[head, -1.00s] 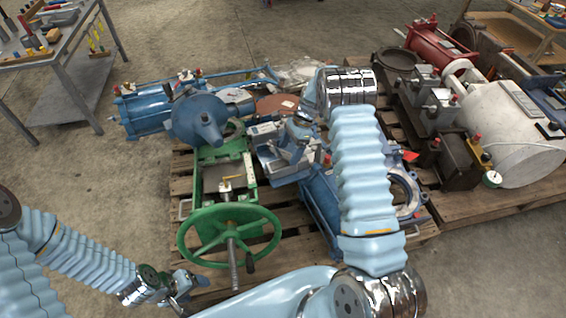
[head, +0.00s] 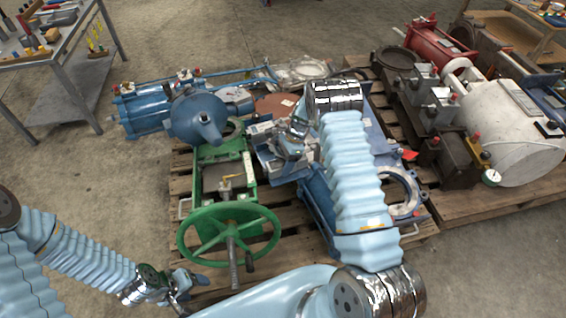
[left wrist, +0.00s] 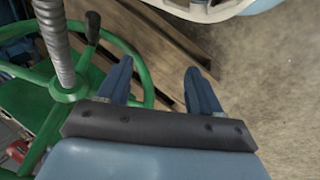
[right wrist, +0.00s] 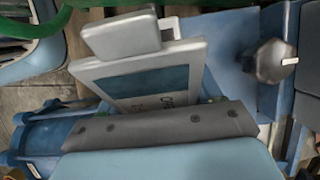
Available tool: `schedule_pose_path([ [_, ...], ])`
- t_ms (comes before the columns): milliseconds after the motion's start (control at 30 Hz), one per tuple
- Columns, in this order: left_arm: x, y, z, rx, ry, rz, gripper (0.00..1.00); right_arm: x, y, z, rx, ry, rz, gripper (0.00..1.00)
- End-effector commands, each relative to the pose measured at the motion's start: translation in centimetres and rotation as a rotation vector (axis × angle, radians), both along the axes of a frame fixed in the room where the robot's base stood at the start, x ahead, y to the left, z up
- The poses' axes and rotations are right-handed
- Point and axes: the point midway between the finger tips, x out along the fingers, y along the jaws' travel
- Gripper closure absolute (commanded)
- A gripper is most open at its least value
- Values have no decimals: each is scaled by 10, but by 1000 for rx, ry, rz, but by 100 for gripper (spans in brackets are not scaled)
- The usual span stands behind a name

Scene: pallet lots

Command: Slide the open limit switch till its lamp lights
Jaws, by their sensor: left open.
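In the right wrist view, a grey box-shaped part (right wrist: 122,35) sits at the top edge of a pale framed plate (right wrist: 190,62) with a blue panel and partly hidden lettering. I cannot tell for sure that this is the open limit switch, and no lit lamp is clear. My right gripper (head: 278,150) is at the grey and blue unit beside the green valve frame; its fingers are hidden in both views. My left gripper (head: 190,284) is open and empty, low beside the green handwheel (head: 185,238). Its two fingers (left wrist: 158,88) stand apart in the left wrist view.
A threaded stem (left wrist: 56,45) rises through the handwheel near my left gripper. A blue actuator (head: 150,112) lies at the back of the pallet. A second pallet (head: 470,208) with a white cylinder (head: 515,140) stands right. Bare floor is free at left.

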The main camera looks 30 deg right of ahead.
Motion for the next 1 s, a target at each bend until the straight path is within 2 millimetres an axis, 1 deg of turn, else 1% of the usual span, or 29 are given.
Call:
schedule_pose_path([
  [33,0,0,0,0,0,0,35,0,0,0,0,0,0,66],
  [200,0,0,0,0,0,0,35,0,0,0,0,0,0,91],
  [267,0,0,-1,0,0,0,35,0,0,0,0,0,0,91],
  [400,1,3,-11,4,-2,5,35,5,-1,-3,0,-2,0,91],
  [600,1,3,-8,4,-2,5,35,4,-1,0,0,-1,1,91],
  [633,1,3,-8,4,-2,5,35,4,-1,0,0,-1,1,34],
  [733,1,3,-8,4,-2,4,35,4,-1,0,0,-1,0,19],
  [767,1,3,-8,4,-2,4,35,4,-1,0,0,-1,0,17],
  [1000,1,3,-8,4,-2,4,35,4,0,0,0,0,0,17],
])
